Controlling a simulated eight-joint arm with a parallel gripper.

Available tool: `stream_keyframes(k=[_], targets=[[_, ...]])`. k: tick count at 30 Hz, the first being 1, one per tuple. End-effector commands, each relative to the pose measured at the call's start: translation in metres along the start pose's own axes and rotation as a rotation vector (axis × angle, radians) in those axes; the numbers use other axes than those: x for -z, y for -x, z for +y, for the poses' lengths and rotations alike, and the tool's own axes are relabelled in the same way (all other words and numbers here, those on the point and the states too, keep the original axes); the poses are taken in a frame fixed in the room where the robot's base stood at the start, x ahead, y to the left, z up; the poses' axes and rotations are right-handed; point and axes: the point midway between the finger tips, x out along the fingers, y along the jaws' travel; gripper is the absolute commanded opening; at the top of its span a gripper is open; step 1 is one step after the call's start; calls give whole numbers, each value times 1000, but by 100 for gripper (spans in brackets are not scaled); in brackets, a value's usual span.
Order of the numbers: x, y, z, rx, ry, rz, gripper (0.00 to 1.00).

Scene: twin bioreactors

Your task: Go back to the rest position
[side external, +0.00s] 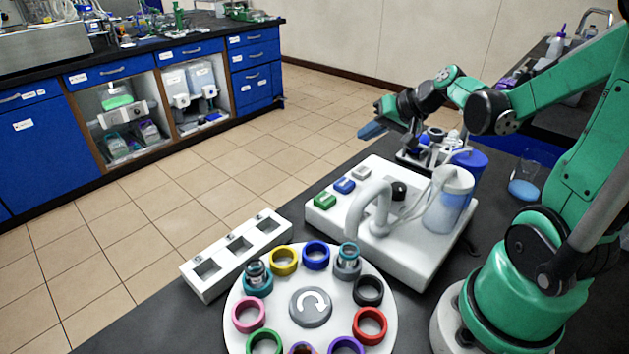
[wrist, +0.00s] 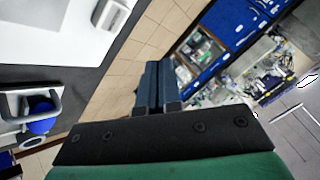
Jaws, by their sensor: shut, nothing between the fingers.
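My gripper (side external: 373,129) is up in the air above and behind the white bioreactor unit (side external: 405,262), pointing left in the side external view. In the wrist view its two dark blue fingers (wrist: 155,85) lie together, shut, with nothing between them. They point out toward the floor and the far cabinets, clear of any surface. My green arm reaches over from the right side of the bench.
A white carousel (side external: 310,307) with coloured rings stands at the front, two rings holding vials. A white three-slot rack (side external: 237,254) lies left of it. A blue-lidded vessel (side external: 468,164) stands behind the unit, and a glass beaker (side external: 529,160) is at right. Open floor lies left.

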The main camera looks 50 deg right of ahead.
Motion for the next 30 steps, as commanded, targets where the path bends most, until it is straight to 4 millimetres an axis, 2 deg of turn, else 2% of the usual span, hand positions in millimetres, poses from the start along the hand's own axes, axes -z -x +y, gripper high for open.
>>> stream_keyframes(k=[8,11,14,18,21,25,30], targets=[[0,0,0,0,0,0,0],[-4,0,-5,-4,19,-12,0],[-18,0,-25,-22,93,-52,0],[-53,7,-62,-69,287,-124,0],[-78,15,-82,-98,436,-150,0],[-102,26,-97,-119,598,-155,0],[-114,32,-104,-129,701,-146,0]])
